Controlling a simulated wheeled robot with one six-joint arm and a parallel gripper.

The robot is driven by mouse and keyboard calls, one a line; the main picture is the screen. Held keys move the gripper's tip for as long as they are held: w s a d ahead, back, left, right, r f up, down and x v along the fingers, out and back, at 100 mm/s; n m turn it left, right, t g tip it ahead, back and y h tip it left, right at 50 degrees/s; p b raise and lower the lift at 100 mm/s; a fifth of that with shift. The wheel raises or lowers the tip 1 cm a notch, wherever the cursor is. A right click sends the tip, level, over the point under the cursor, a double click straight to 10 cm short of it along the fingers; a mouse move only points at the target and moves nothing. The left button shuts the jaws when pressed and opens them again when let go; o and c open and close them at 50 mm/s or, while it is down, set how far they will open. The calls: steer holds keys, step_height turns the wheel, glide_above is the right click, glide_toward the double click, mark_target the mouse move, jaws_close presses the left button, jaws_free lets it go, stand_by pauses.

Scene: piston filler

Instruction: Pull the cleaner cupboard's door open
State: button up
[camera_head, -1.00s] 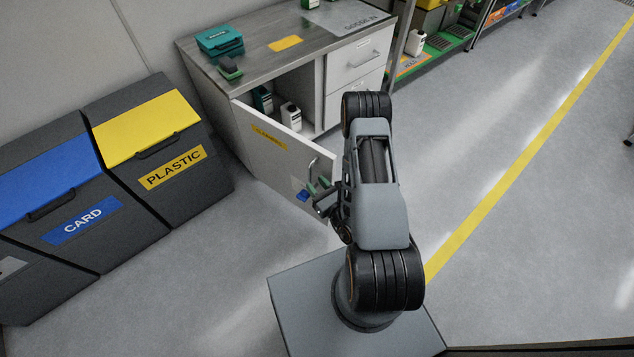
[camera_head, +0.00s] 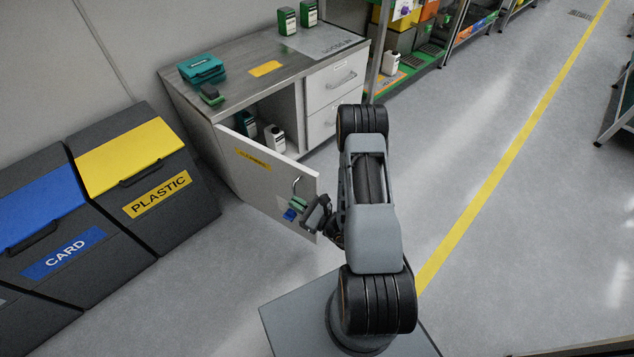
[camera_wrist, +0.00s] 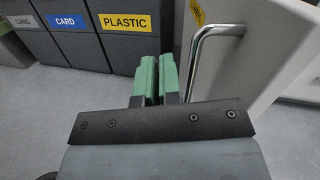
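The cleaner cupboard's door (camera_head: 262,180) is a white panel with a yellow label. In the head view it stands wide open, swung out from the bench front, with the hinge side at left. Its metal bar handle (camera_head: 297,184) is near the free edge and shows large in the wrist view (camera_wrist: 205,55). My gripper (camera_head: 296,208) is just below the handle in the head view. In the wrist view its two green fingertips (camera_wrist: 158,78) are close together with nothing visible between them. The handle bar is to their right, outside them; whether they touch it I cannot tell.
The cupboard interior shows a white jug (camera_head: 275,138) and a dark green bottle (camera_head: 250,122). The plastic bin (camera_head: 190,212) and card bin (camera_head: 95,290) stand left of the door. Drawers (camera_head: 335,100) are at right of the opening. Floor right of my arm is clear.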

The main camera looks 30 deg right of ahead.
steer(key=a+r+n+g+y, duration=0.1)
steer(key=r+n+g+y, duration=0.1)
steer(key=n+g, duration=0.1)
steer(key=a+r+n+g+y, duration=0.1)
steer(key=n+g+y, duration=0.1)
steer(key=n, duration=0.4)
steer(key=a+r+n+g+y+p, duration=0.1)
steer(key=r+n+g+y, duration=0.1)
steer(key=n+g, duration=0.2)
steer(key=shift+r+g+y, duration=0.3)
steer(key=shift+r+g, duration=0.05)
steer(key=shift+g, duration=0.05)
jaws_close()
steer(key=w+d+r+n+g+h+p, duration=0.25)
steer(key=d+n+h, duration=0.25)
steer(key=d+n, duration=0.6)
steer(key=w+d+r+n+g+h+p, duration=0.1)
steer(key=w+d+r+n+g+h, duration=0.25)
steer(key=d+n, duration=0.8)
steer(key=a+b+x, duration=0.1)
steer(key=b+x, duration=0.1)
steer(key=x, duration=1)
steer(key=shift+s+r+t+h, duration=0.3)
steer(key=shift+s+r+h, duration=0.05)
steer(key=shift+s, duration=0.3)
